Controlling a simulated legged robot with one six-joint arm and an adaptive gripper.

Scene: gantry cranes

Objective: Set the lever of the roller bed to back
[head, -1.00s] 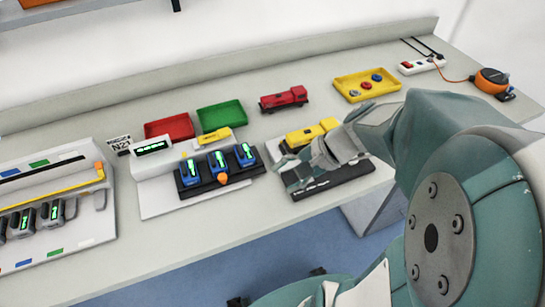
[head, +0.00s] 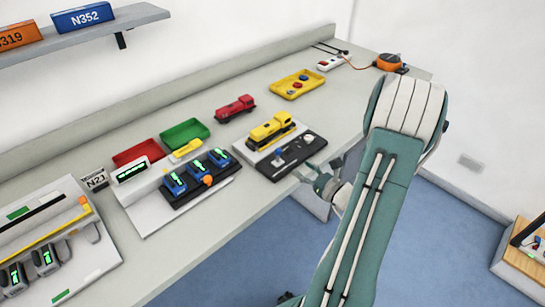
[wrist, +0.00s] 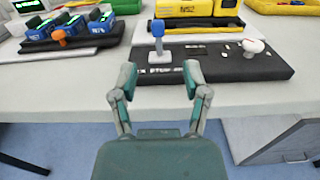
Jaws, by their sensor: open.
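The roller bed (head: 250,154) carries a yellow locomotive (head: 272,130) and has a black control panel (head: 268,168) along its front. A lever with a blue top and pale stem (wrist: 157,38) stands roughly upright near the panel's left end in the wrist view. It is small and hard to make out in the head view. My gripper (head: 318,170) is open and empty, just off the bench's front edge. In the wrist view its fingertips (wrist: 160,75) are apart, with the lever beyond them and between their lines. They do not touch it.
A white mushroom-shaped knob (wrist: 252,46) is at the panel's right. Left of the bed, a stand holds several blue devices (head: 197,168) and an orange knob (head: 207,181). A red locomotive (head: 235,109) and yellow tray (head: 297,85) sit behind. The floor in front is clear.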

